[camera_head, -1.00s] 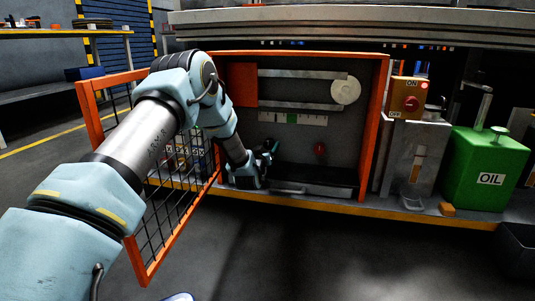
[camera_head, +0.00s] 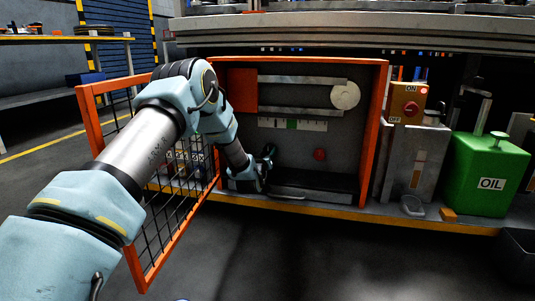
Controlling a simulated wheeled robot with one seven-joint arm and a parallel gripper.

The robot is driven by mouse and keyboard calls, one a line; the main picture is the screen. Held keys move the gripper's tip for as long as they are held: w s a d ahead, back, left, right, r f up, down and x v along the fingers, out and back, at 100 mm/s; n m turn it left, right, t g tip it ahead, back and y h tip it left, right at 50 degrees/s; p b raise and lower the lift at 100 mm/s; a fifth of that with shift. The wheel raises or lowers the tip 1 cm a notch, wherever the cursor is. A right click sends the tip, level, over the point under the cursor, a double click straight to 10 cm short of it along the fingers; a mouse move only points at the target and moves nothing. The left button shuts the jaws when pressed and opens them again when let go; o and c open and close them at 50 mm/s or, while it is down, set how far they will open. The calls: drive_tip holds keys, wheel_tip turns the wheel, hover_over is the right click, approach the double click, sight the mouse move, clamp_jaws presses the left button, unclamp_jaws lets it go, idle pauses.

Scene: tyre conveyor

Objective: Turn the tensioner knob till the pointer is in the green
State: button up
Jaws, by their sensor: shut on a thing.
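My gripper (camera_head: 268,158) is inside the open orange-framed cabinet (camera_head: 376,130), low on its left side. It is shut on what seems to be the tensioner knob, which is mostly hidden behind the jaws and wrist. A pale scale strip (camera_head: 308,125) with a green section (camera_head: 291,124) is on the back panel above my gripper. The pointer is too small to make out against the scale. A red round part (camera_head: 319,154) sits on the panel to the right, apart from my gripper.
The orange mesh door (camera_head: 150,277) stands open to the left, beside and behind my arm. A pale roller (camera_head: 345,94) and grey bars are above the scale. A switch box (camera_head: 407,100), a green oil can (camera_head: 487,170) and a small dish (camera_head: 412,206) stand to the right.

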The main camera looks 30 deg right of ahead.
clamp_jaws()
drive_tip(key=shift+m+p, duration=0.3)
drive_tip(key=m+p, duration=0.2)
drive_tip(key=m, duration=0.1)
drive_tip(key=shift+r+m+p, duration=0.15)
drive_tip(key=shift+m+p, duration=0.15)
drive_tip(key=shift+p, duration=0.1)
drive_tip(key=m+p, duration=0.2)
drive_tip(key=m, duration=0.1)
drive_tip(key=shift+m, duration=0.3)
drive_tip(key=shift+m+p, duration=0.85)
drive_tip(key=shift+m, duration=1.05)
drive_tip(key=shift+f, duration=0.2)
drive_tip(key=o, duration=1.1)
unclamp_jaws()
